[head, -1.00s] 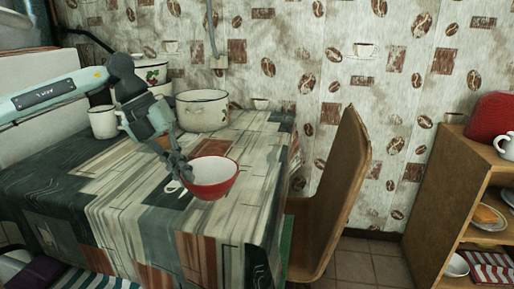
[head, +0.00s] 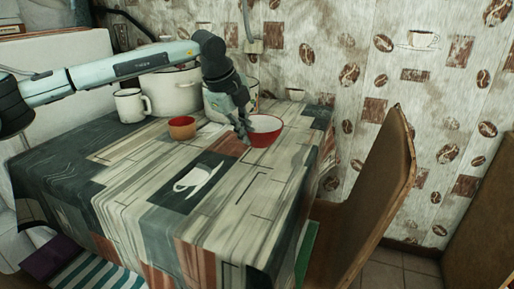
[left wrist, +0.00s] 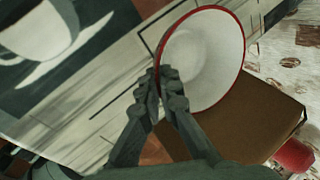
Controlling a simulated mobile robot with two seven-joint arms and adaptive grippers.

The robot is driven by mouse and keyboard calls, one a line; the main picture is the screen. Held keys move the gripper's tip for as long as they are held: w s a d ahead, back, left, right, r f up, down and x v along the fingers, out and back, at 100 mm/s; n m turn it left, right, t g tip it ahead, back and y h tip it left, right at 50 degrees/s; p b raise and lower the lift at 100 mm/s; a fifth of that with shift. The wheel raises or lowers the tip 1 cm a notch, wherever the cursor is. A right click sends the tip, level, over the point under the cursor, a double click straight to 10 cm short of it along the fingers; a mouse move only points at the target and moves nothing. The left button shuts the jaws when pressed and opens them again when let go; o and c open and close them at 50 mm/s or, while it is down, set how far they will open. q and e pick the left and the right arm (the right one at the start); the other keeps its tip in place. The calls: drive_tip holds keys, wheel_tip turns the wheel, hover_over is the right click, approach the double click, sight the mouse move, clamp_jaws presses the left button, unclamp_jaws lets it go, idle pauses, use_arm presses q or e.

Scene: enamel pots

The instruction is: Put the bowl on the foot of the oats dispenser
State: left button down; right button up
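The red bowl (head: 264,138) has a white inside and sits at the right of the table, in the head view. My left gripper (head: 245,132) is shut on its near left rim. In the left wrist view the white inside of the bowl (left wrist: 205,60) faces the camera, and the fingers (left wrist: 165,78) pinch its edge. The bowl looks held above the table and slightly tilted; the exact gap is unclear. I cannot make out an oats dispenser in these views. My right gripper is not in view.
The table (head: 130,190) holds a small orange-brown bowl (head: 182,129), a white mug (head: 131,105) and a large white pot (head: 174,92). Another pot (head: 215,104) is partly behind my arm. A wooden chair (head: 375,190) stands at the right. The table's front half is clear.

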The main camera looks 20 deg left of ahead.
sight(255, 147)
use_arm(q)
drive_tip(key=w+f, duration=0.1)
drive_tip(key=w+d, duration=0.1)
drive_tip(key=shift+w+d+f, duration=0.2)
drive_tip(key=shift+w+f, duration=0.2)
wheel_tip(255, 147, down, 3)
drive_tip(key=shift+f+p, duration=0.15)
drive_tip(key=shift+p, duration=0.2)
drive_tip(key=shift+f, duration=0.35)
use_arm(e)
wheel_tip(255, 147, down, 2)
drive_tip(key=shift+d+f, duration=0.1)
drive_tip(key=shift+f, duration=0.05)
use_arm(q)
drive_tip(key=c, duration=2)
unclamp_jaws()
drive_tip(key=shift+f, duration=0.1)
drive_tip(key=shift+o, duration=1.4)
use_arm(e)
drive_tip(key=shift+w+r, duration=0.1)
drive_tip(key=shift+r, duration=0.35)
